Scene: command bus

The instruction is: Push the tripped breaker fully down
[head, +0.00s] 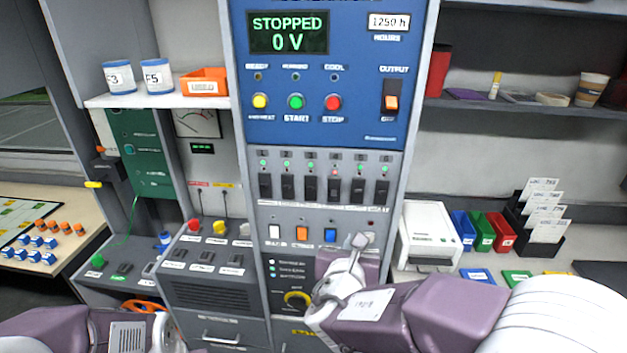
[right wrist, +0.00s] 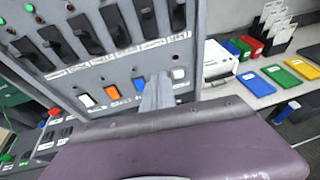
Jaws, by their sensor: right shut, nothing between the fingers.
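A row of several black breaker switches sits on the grey panel below the blue generator panel. The fourth breaker from the left (head: 334,188) has a red light above it, and the others have green lights. Its lever looks different from its neighbours', but its exact position is too small to tell. My right gripper (head: 360,241) is shut and empty, in front of the panel below the breakers, near the blue rocker switch (head: 330,235). In the right wrist view its fingertips (right wrist: 157,84) show beside that switch, below the breakers. Only part of my left arm shows, bottom left.
White (head: 274,232) and orange (head: 302,233) rocker switches sit left of my right fingertips. A yellow-ringed knob (head: 297,299) is lower on the panel. A white printer (head: 430,236) and coloured bins stand on the counter to the right.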

